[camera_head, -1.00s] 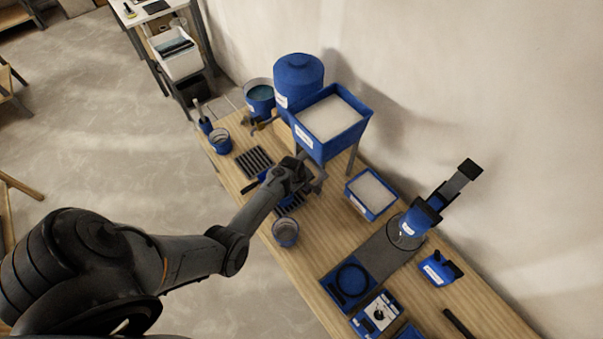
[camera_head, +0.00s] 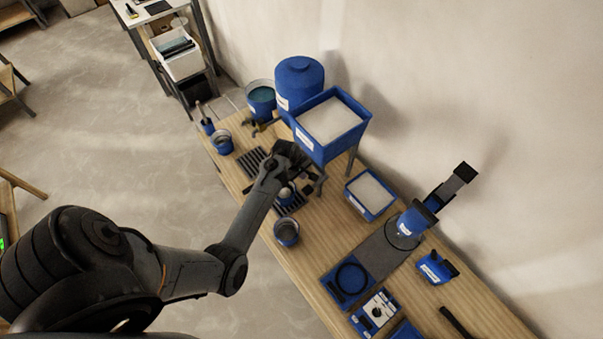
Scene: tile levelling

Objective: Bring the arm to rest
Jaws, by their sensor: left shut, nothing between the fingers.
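My left arm reaches in from the lower left over the wooden workbench (camera_head: 330,235). My left gripper (camera_head: 314,180) is shut and empty, above the bench just in front of the blue hopper bin of white material (camera_head: 330,122). A small container with a pale top (camera_head: 287,193) stands on the dark slotted rack (camera_head: 291,208), beside and partly behind my wrist. The fingertips are small and dark, and I cannot tell their exact height above the bench. My right gripper is not in view.
A blue tank (camera_head: 299,80) and a bucket (camera_head: 261,100) stand behind. A cup (camera_head: 287,233) stands near the front edge. A white-filled tray (camera_head: 371,193), a stand with a blue head (camera_head: 412,222) and a blue box (camera_head: 436,267) are to the right. Open floor lies left.

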